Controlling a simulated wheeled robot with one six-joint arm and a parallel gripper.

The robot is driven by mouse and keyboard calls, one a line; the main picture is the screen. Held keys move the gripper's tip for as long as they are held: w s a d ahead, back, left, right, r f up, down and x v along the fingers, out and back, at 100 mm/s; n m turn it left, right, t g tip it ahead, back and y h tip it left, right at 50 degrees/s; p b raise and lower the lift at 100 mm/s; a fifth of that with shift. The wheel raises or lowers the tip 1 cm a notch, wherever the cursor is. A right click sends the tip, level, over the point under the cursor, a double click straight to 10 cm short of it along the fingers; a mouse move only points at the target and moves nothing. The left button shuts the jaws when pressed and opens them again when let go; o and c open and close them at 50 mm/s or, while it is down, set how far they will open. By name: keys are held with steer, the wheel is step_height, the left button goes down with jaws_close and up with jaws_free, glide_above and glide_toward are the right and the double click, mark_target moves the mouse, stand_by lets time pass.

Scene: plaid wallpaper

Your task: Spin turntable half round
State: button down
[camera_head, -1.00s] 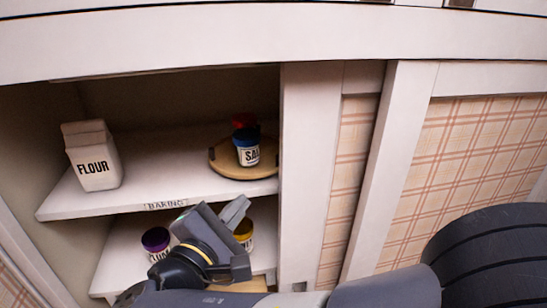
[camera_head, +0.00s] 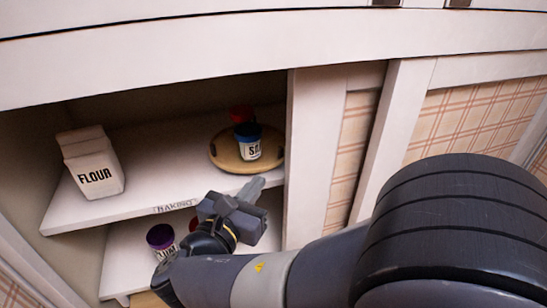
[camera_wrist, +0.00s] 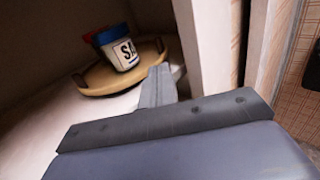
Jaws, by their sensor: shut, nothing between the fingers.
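The turntable (camera_head: 222,158) is a round wooden disc on the right of the upper shelf, close to the cabinet's right side. A white and blue jar marked with salt lettering (camera_head: 249,150) stands on it, with a red-topped jar (camera_head: 241,114) behind. In the wrist view the turntable (camera_wrist: 97,84) and the salt jar (camera_wrist: 125,54) lie ahead and left of the fingers. My gripper (camera_head: 258,185) is shut and empty, just in front of the upper shelf's edge, below the turntable. In the wrist view the fingertips (camera_wrist: 157,75) appear near the turntable's front right rim; I cannot tell whether they touch.
A flour carton (camera_head: 95,172) stands at the left of the upper shelf (camera_head: 160,165). A purple-lidded jar (camera_head: 160,238) stands on the lower shelf. The cabinet's white right post (camera_head: 305,160) is close beside the turntable. The middle of the upper shelf is clear.

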mark_target(278, 172)
steer(key=p+x, duration=0.1)
steer(key=x, duration=0.7)
steer(key=shift+w+d+p, duration=0.2)
steer(key=shift+w+p, duration=0.1)
steer(key=shift+w, duration=0.05)
steer(key=shift+w+d, duration=0.4)
steer(key=shift+d, duration=0.15)
